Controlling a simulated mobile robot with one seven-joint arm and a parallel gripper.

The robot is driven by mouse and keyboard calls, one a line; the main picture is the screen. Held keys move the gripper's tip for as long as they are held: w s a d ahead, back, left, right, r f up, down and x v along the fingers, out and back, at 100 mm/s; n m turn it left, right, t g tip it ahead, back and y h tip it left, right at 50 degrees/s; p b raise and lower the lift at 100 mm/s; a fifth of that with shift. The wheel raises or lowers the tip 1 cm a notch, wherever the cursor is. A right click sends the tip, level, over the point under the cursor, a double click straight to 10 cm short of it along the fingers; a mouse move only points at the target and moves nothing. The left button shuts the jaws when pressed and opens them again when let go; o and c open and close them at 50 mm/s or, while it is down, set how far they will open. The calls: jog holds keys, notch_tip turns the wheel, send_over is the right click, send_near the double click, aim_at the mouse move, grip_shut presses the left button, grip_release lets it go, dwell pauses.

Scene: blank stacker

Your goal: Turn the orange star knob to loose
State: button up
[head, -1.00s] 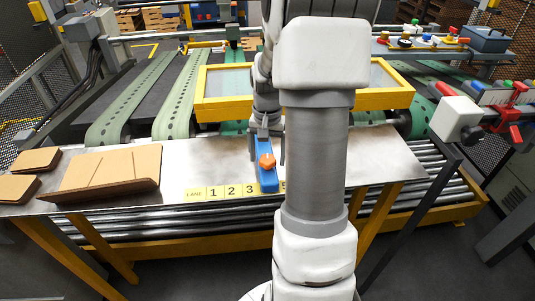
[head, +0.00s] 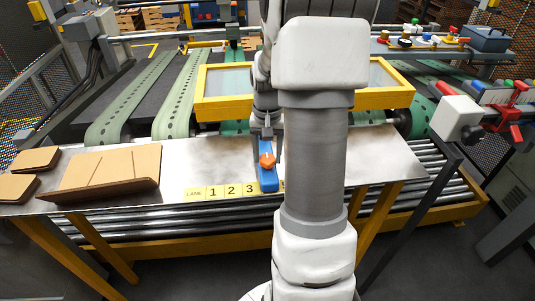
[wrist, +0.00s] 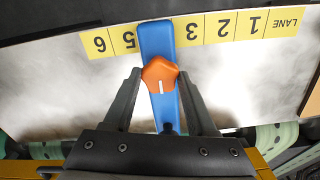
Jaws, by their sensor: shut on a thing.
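The orange star knob (wrist: 160,70) sits on top of a blue bar (wrist: 158,38) that lies across the metal table. A short white mark on the knob lines up roughly with the bar, on the side toward my wrist. In the head view the knob (head: 267,160) and the front end of the blue bar (head: 269,182) show left of my arm. My gripper (wrist: 161,75) is shut on the knob, one finger against each side. No loose or tight wording is readable.
The metal table (head: 200,172) has a yellow numbered lane strip (head: 222,191) along its front edge. Brown cardboard blanks (head: 110,170) lie at left. A yellow-framed panel (head: 225,90) stands behind. Green belts run further back.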

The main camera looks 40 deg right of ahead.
aim_at(267, 158)
jog(key=o, duration=1.4)
jog(key=shift+c, duration=0.2)
jog(key=shift+r, duration=0.1)
notch_tip(267, 158, up, 17)
jog(key=shift+r+b, duration=0.15)
jog(key=shift+b, duration=0.2)
